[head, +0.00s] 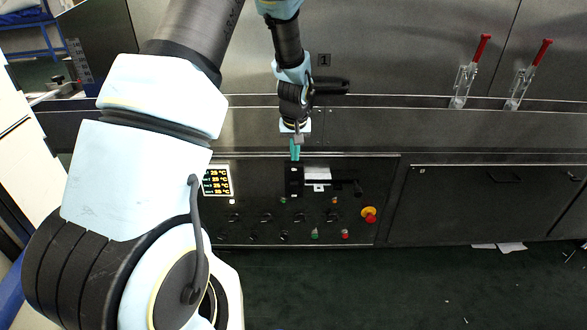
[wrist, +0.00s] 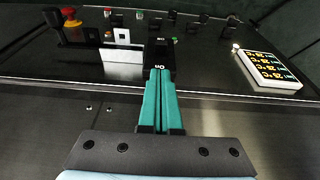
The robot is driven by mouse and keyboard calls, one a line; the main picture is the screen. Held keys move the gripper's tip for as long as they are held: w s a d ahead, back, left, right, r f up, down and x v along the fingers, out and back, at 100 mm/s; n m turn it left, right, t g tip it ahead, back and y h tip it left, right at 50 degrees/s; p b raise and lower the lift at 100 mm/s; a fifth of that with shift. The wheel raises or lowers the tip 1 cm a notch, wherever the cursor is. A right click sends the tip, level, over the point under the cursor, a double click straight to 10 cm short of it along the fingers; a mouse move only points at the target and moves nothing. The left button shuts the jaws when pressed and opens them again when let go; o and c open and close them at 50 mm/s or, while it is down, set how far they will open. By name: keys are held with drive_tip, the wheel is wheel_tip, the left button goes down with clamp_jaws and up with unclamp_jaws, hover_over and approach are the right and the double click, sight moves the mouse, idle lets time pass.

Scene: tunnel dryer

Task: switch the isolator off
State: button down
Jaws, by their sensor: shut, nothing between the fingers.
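The isolator (wrist: 159,48) appears to be the dark block at the top of the black control panel in the wrist view, with small white lettering that looks like "ON" near my fingertips. In the head view it seems to be the dark piece with white marks (head: 294,181) just below my gripper. My gripper (wrist: 160,74) has its two teal fingers together, with nothing between them. The fingertips are at the near edge of the block; I cannot tell whether they touch it. My gripper (head: 295,156) points down at the panel in the head view. The isolator's handle position is unclear.
A temperature display (head: 217,181) sits left of the isolator. A red-and-yellow emergency stop (head: 369,214) is at the panel's right. Several knobs and buttons fill the lower panel. Two red-handled clamps (head: 466,72) (head: 528,75) stand at upper right. Dark green floor (head: 400,285) lies below.

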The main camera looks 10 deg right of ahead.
approach(295, 181)
drive_tip(key=x, duration=0.5)
drive_tip(key=shift+s+f, duration=0.15)
drive_tip(key=shift+f+b, duration=0.15)
drive_tip(key=shift+b, duration=0.35)
